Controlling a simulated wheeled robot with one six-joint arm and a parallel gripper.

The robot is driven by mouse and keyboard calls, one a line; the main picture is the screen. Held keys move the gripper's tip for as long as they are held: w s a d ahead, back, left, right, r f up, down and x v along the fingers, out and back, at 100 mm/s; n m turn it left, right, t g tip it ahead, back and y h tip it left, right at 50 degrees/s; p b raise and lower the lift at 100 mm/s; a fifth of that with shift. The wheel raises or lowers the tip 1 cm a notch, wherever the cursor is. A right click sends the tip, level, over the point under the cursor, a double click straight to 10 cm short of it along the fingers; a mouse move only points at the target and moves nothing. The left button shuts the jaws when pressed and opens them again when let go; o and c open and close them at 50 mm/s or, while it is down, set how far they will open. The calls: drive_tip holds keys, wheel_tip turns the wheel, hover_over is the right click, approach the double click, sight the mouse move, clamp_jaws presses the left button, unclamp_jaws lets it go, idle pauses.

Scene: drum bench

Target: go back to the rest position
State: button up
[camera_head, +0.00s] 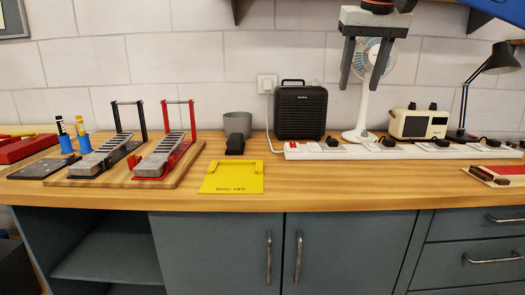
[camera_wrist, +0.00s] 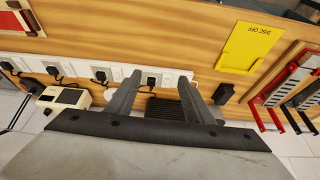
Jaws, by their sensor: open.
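The fan heater (camera_head: 300,112) is a black box with a ribbed front and a top handle, standing upright at the back of the bench by the wall. Its dark ribbed body also shows between and beyond my fingers in the wrist view (camera_wrist: 168,108). I cannot make out the heat dial in either view. My gripper (camera_head: 359,89) is open and empty, raised in the air to the right of the heater in the head view, in front of the white fan (camera_head: 387,58). Its two dark fingers also show in the wrist view (camera_wrist: 160,80).
A long white power strip (camera_head: 440,152) with several plugs runs in front of the heater and the cream appliance (camera_head: 418,123). A grey cup (camera_head: 238,124), black block (camera_head: 235,144) and yellow plate (camera_head: 232,177) stand left. A black lamp (camera_head: 500,58) stands right. The front middle is clear.

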drive_tip(key=s+d+f, duration=0.2)
drive_tip(key=s+f, duration=0.6)
drive_tip(key=f, duration=0.6)
drive_tip(key=s+d+f, duration=0.2)
drive_tip(key=s+f, duration=0.6)
drive_tip(key=f, duration=0.6)
drive_tip(key=s+d+f, duration=0.2)
drive_tip(key=s+f, duration=0.6)
drive_tip(key=f, duration=0.7)
drive_tip(key=shift+d, duration=0.35)
